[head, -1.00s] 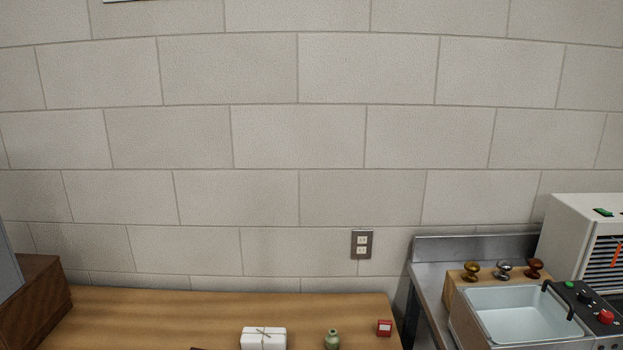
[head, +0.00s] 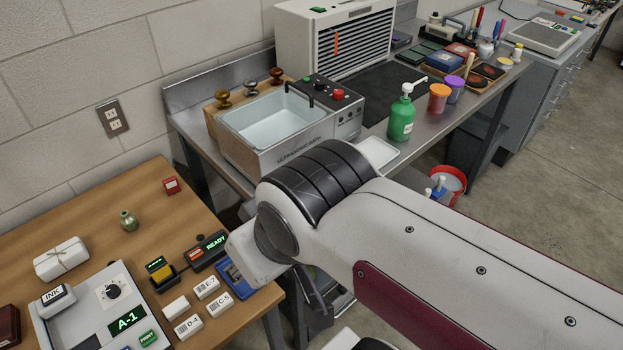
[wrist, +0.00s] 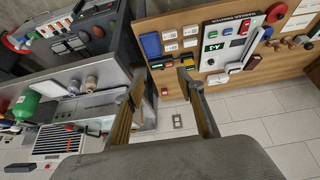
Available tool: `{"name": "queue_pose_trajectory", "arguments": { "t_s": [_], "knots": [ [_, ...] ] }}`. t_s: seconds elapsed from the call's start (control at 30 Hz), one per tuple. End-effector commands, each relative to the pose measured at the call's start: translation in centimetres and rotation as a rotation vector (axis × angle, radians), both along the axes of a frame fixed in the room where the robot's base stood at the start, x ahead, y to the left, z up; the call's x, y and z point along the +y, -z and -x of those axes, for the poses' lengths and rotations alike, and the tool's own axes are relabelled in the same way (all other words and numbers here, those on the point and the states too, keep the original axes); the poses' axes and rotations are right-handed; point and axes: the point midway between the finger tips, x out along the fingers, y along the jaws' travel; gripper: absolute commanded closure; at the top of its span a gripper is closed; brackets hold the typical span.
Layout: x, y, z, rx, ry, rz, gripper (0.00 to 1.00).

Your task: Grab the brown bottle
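I cannot make out a brown bottle in either view. The bottle I see clearly is a green pump bottle (head: 402,118) with a white top, on the metal bench; it also shows at the left edge of the wrist view (wrist: 22,104). My arm hides part of the bench and floor in the head view.
On the metal bench are an ultrasonic bath (head: 272,125), orange (head: 438,98) and purple-lidded jars (head: 454,88), and a white louvred unit (head: 335,42).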

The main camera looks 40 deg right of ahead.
Motion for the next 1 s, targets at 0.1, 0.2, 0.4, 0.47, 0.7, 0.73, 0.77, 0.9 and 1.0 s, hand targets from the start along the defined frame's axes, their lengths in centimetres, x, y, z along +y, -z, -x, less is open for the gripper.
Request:
{"name": "queue_pose_trajectory", "arguments": {
  "t_s": [0.1, 0.2, 0.4, 0.47, 0.7, 0.73, 0.77, 0.9, 1.0],
  "knots": [
    [-1.0, -0.2, -1.0, -0.015, 0.021, 0.023, 0.62],
    [-2.6, -0.4, -2.4, -0.039, 0.050, 0.058, 0.62],
    [-7.6, -1.4, -6.4, -0.111, 0.121, 0.167, 0.62],
    [-9.3, -1.8, -7.7, -0.136, 0.138, 0.203, 0.62],
    [-15.7, -2.9, -12.2, -0.222, 0.172, 0.335, 0.62],
    [-16.5, -3.0, -12.7, -0.232, 0.172, 0.351, 0.62],
    [-17.2, -3.1, -13.2, -0.241, 0.172, 0.363, 0.62],
    [-20.5, -3.2, -15.3, -0.281, 0.161, 0.422, 0.62],
    [-22.7, -3.1, -16.6, -0.306, 0.146, 0.453, 0.62]
  ]
}}
